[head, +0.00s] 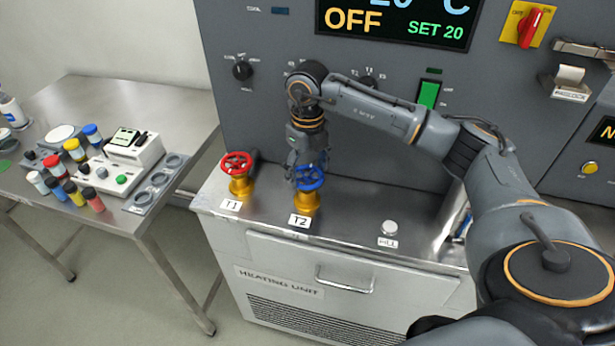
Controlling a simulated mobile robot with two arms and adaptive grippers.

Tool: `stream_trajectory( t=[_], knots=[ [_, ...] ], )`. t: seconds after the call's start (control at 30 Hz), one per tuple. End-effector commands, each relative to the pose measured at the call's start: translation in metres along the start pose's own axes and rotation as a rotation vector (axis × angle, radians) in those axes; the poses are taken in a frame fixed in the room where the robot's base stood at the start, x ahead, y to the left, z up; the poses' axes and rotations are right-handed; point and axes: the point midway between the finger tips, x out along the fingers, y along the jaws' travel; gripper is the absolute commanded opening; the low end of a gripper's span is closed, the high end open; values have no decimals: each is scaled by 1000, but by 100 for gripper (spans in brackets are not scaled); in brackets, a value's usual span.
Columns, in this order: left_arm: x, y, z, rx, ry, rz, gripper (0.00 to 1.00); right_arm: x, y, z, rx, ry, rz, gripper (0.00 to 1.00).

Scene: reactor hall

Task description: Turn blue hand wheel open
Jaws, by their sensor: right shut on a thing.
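The blue hand wheel (310,179) sits on a brass valve labelled T2, on the metal top of the heating unit. My right arm reaches in from the right, and my right gripper (306,168) points down at the blue wheel. It is shut on the wheel; its fingers are small and partly merge with the wheel, so their exact grip is hard to see. A red hand wheel (236,163) on a matching brass valve labelled T1 stands to the left, apart from the gripper. My left gripper is not in view.
The grey panel with a display (395,22) reading OFF and SET 20 rises close behind the wheels. A small white knob (390,227) sits to the right on the metal top. A side table (130,99) at left holds coloured-cap bottles and a white device.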

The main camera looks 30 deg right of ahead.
Motion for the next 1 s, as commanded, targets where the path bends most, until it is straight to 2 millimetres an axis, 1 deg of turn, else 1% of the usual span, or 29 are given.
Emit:
stream_trajectory(
  t=[0.03, 0.3, 1.0],
  knots=[
    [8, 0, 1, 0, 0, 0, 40, 4, 0, 0, -45, -2, -1, 43],
    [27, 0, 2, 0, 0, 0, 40, 4, -1, 0, -302, -1, -1, 43],
    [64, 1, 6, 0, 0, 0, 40, 2, -2, 1, -965, 0, -1, 43]
  ],
)
